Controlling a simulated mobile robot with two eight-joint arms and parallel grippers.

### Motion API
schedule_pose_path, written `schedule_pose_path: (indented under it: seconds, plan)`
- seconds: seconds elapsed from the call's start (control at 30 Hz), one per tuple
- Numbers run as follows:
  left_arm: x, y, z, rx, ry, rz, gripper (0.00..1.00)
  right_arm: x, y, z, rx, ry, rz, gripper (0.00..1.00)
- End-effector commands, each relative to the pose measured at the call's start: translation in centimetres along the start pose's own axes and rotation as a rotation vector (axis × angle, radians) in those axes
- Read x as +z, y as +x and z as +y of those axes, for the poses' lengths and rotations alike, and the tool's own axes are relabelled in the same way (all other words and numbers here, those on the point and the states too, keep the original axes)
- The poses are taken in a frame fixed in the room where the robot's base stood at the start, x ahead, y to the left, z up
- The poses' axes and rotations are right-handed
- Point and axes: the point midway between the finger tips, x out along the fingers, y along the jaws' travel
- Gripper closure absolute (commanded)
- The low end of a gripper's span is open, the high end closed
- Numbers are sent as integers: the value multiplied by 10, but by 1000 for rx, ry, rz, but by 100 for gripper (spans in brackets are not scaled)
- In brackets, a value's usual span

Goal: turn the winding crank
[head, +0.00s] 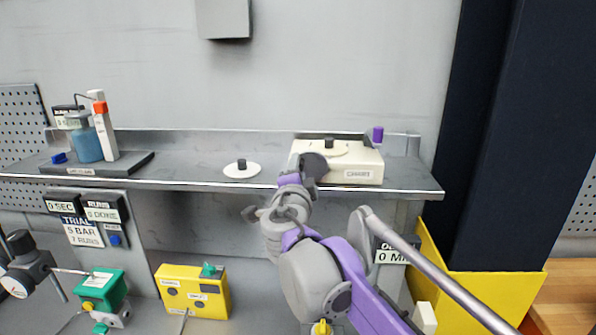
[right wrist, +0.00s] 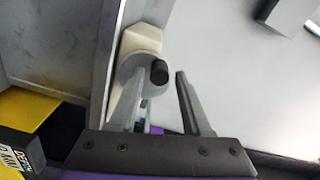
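A cream box marked CHART (head: 363,163) sits on the right part of the shelf. A pale disc with a black knob (head: 329,142) lies on its top. An upright purple knob (head: 377,134) stands at the box's right end; it may be the crank handle, but its arm is hidden. My right gripper (head: 309,172) is in front of the box's left part. In the right wrist view its fingers (right wrist: 158,88) are apart and empty; the black knob (right wrist: 159,72) on a grey disc shows between and beyond them. I cannot tell contact. My left gripper is out of view.
A loose white disc with a black knob (head: 241,169) lies on the shelf (head: 200,177) left of my right gripper. A blue bottle (head: 86,145) stands at the far left. Yellow (head: 192,290) and green (head: 103,290) units are below. A dark column (head: 510,130) rises at right.

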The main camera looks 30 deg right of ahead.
Motion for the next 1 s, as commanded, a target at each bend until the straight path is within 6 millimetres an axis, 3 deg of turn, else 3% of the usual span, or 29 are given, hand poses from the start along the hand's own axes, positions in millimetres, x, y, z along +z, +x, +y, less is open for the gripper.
schedule_pose_path:
  seconds: [0.43, 0.8, 1.0]
  plan:
    - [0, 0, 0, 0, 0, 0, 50, 1, -9, 0, 0, 1, -3, 41]
    - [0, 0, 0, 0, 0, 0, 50, 2, -79, 0, -1, 0, -5, 41]
    - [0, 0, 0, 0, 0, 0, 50, 1, -103, 0, 0, 1, -3, 41]
